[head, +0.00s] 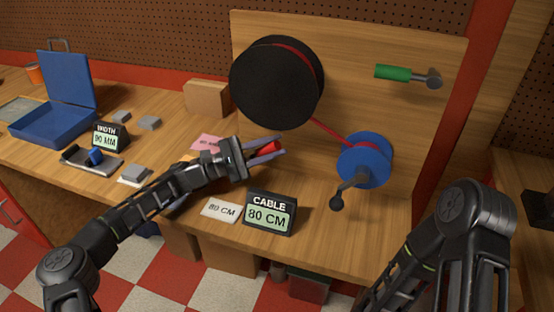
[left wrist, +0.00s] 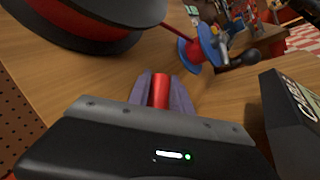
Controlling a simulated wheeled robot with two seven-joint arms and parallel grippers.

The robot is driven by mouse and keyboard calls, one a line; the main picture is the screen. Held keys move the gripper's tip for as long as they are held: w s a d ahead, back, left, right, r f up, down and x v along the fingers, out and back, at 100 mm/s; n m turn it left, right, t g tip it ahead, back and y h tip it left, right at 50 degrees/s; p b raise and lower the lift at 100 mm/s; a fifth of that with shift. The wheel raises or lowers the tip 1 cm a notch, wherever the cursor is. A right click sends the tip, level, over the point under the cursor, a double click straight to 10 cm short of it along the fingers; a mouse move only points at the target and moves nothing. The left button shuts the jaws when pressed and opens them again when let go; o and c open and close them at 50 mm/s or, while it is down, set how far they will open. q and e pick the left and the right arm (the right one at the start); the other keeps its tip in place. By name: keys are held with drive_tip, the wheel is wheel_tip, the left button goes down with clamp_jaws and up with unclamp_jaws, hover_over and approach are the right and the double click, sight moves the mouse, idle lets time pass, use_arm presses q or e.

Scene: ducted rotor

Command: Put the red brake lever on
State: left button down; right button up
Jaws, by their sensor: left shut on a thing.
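My left gripper (head: 280,146) is shut on a red cylindrical piece (head: 266,148), which I take to be the red brake lever. It also shows upright between the purple-grey fingers in the left wrist view (left wrist: 160,92). The gripper holds it in front of the upright wooden board (head: 345,45), below the large black drum (head: 270,85) and left of the blue spool (head: 378,150) with its dark crank. A green handle (head: 393,72) on a grey fitting sticks out of the board at upper right. My right arm is at lower right; its gripper is out of view.
A red band runs from drum to spool. A blue case (head: 62,120), a small display (head: 108,137) and grey blocks are at left.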

use_arm(q)
drive_tip(key=shift+a+r+n+h, duration=0.25)
drive_tip(key=shift+r+n+h, duration=0.05)
drive_tip(key=shift+h, duration=0.1)
drive_tip(key=c, duration=1.2)
unclamp_jaws()
drive_tip(key=shift+o, duration=0.2)
